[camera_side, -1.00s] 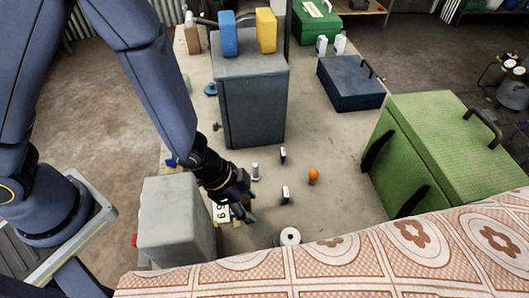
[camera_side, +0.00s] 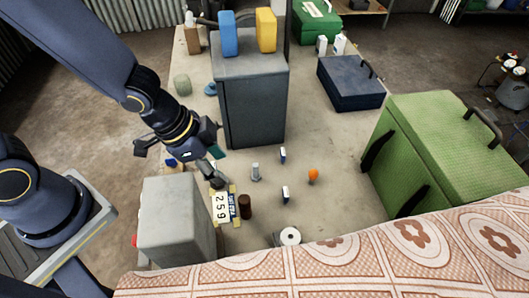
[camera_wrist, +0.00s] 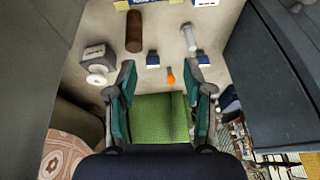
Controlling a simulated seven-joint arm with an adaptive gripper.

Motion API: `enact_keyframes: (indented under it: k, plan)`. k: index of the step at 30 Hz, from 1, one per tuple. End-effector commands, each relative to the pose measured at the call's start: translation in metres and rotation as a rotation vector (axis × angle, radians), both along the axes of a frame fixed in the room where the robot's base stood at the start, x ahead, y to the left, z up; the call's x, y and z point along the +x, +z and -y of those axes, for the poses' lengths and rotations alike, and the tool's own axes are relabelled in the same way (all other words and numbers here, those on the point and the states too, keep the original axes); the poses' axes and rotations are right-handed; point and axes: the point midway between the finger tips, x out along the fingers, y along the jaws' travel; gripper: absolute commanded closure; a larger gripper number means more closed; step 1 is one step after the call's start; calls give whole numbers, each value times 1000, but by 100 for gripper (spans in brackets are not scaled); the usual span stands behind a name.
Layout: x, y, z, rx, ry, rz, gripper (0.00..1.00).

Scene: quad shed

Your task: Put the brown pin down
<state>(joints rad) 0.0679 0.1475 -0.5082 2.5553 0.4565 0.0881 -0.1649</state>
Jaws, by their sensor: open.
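The brown pin (camera_side: 245,206) stands upright on the table beside the number plate in the side view. It also shows near the top of the wrist view (camera_wrist: 134,32). My gripper (camera_side: 186,155) is raised above the table, up and to the left of the pin, with its fingers apart. In the wrist view its two teal-padded fingers (camera_wrist: 160,78) are spread with nothing held between them. The pin is clear of both fingers.
A number plate (camera_side: 220,206) lies left of the pin, and a grey block (camera_side: 176,220) stands further left. A grey-white pin (camera_side: 255,172), an orange-topped item (camera_side: 313,175) and a white roll (camera_side: 290,236) stand nearby. A dark cabinet (camera_side: 252,105) rises behind.

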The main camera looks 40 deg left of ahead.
Motion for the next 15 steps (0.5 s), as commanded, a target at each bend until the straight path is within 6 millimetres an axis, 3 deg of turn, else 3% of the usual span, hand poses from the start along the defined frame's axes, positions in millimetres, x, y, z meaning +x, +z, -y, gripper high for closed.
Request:
enact_keyframes:
  k: [3, 7, 10, 15]
  plan:
    - [24, 49, -58, 84, 217, 91, 48]
    - [15, 108, -120, 97, 494, 133, 48]
    - [-8, 142, -149, 40, 659, 128, 48]
    - [-44, 172, -165, -78, 795, 98, 48]
